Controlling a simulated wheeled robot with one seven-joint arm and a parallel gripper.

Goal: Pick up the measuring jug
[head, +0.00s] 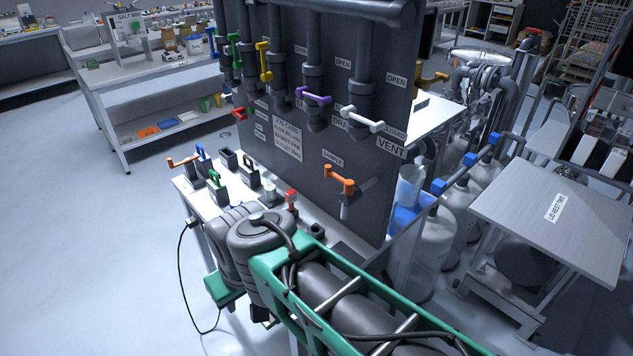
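What looks like the measuring jug (409,188) is a pale, translucent vessel just right of the dark valve panel. It appears to stand upright on a blue surface (405,218) at the right end of the white bench. The panel's edge is close to its left side. My arm reaches in from the bottom, in front of the bench, to the left of and nearer than the jug. I cannot make out my gripper's fingers; nothing of mine touches the jug.
The tall valve panel (325,150) carries coloured handles, with an orange one (339,180) projecting forward. White tanks (437,235) and a grey table (520,217) crowd the right. Floor at left is clear.

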